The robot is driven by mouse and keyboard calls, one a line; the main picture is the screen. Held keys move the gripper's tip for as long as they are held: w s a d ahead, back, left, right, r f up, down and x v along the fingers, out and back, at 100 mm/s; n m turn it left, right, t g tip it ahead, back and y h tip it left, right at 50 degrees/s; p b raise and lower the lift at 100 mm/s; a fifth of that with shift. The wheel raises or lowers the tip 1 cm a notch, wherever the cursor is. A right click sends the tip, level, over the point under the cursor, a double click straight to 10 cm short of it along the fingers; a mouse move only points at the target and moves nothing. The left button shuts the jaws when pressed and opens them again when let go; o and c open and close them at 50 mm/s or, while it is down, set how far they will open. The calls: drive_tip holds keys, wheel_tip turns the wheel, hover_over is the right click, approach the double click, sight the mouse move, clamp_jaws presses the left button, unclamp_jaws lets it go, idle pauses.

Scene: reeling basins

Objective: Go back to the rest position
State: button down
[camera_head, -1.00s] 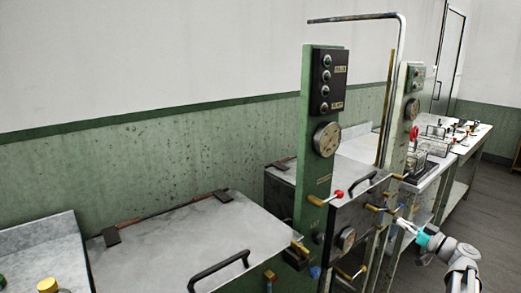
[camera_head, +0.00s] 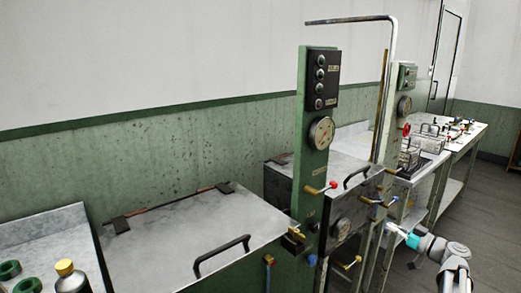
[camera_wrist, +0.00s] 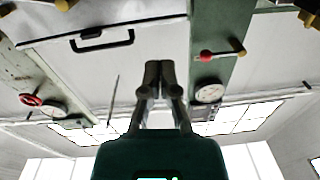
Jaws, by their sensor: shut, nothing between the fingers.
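My gripper (camera_head: 396,230) is at the lower right of the head view, in front of the far basin's green column and valves. It is small there, with a teal band behind the fingers. In the wrist view my gripper (camera_wrist: 160,75) points up the picture with its two dark fingertips together. Nothing is held between them. A lidded basin with a black handle (camera_wrist: 103,40) shows beyond the fingers in the wrist view.
A near basin lid (camera_head: 190,240) fills the lower left. A yellow-capped bottle (camera_head: 70,275) stands at the corner. Floor at right (camera_head: 475,200) is clear.

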drive_tip(key=s+a+f+m+g+h, duration=0.1)
drive_tip(key=s+a+f+g+h, duration=0.15)
drive_tip(key=a+f+g, duration=0.35)
drive_tip(key=s+a+f+m+g+h, duration=0.1)
drive_tip(key=s+a+f+m, duration=0.2)
drive_tip(key=a, duration=0.6)
drive_tip(key=s+a+f+g+h, duration=0.2)
drive_tip(key=a+f+g, duration=0.2)
drive_tip(key=a+f, duration=0.25)
drive_tip(key=s+a+f+m+g+h, duration=0.3)
drive_tip(key=s+a+f+m+h, duration=0.1)
drive_tip(key=s+h, duration=0.4)
wheel_tip(320, 180, up, 19)
drive_tip(key=y+p, duration=0.1)
drive_tip(key=p, duration=1.7)
drive_tip(key=shift+s+d+p, duration=0.15)
drive_tip(key=shift+d+p, duration=0.05)
drive_tip(key=shift+p, duration=0.1)
drive_tip(key=shift+f+y, duration=0.15)
drive_tip(key=shift+y, duration=0.1)
